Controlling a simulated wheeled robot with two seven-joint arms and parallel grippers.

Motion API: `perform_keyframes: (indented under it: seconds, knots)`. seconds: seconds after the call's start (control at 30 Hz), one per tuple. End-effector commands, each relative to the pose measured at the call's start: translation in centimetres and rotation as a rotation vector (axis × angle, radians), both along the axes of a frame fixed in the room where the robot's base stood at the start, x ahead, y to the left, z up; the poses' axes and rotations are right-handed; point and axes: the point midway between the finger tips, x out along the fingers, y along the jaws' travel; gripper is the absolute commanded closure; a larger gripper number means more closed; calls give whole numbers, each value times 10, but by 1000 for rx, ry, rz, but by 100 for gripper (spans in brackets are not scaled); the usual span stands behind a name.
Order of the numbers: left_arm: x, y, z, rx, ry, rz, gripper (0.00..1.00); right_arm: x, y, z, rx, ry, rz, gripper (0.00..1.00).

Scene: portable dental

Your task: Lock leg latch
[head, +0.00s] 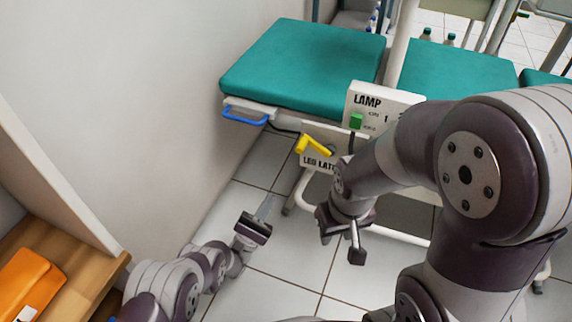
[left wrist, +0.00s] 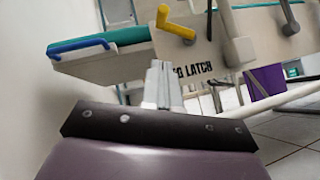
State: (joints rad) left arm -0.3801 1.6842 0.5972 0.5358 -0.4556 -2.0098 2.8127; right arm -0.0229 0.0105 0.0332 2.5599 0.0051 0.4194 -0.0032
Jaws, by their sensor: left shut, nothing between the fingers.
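The yellow leg latch handle (head: 315,146) is an angled lever on a white panel (head: 310,162) lettered "LEG LATCH", under the teal chair. The handle also shows in the left wrist view (left wrist: 176,24), above the panel lettering. My left gripper (head: 264,207) is shut and empty, below and left of the latch and apart from it. Its closed fingers (left wrist: 162,75) point up toward the panel in the left wrist view and cover part of the lettering. My right gripper (head: 341,240) hangs below the panel, fingers spread, with nothing seen between them.
A "LAMP" panel (head: 382,100) with a green switch (head: 356,121) stands above the latch. A blue handle (head: 246,115) is under the teal pad (head: 305,64). The wall is close on the left. A wooden shelf with an orange item (head: 28,284) is at lower left.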

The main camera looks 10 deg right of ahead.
Motion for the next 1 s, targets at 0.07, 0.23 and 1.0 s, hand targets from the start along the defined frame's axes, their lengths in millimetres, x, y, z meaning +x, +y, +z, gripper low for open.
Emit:
perform_keyframes:
  seconds: [0.07, 0.23, 1.0]
  knots:
    - [0, 0, 0, -8, 14, -12, 100, 0, 0, 0, 0, 0, 0, 60]
    - [1, 0, 0, -8, 16, -13, 100, 0, 0, 0, 0, 1, 0, 60]
    - [43, -66, 78, -6, 14, -12, 100, 0, 0, -53, 0, 1, 0, 60]
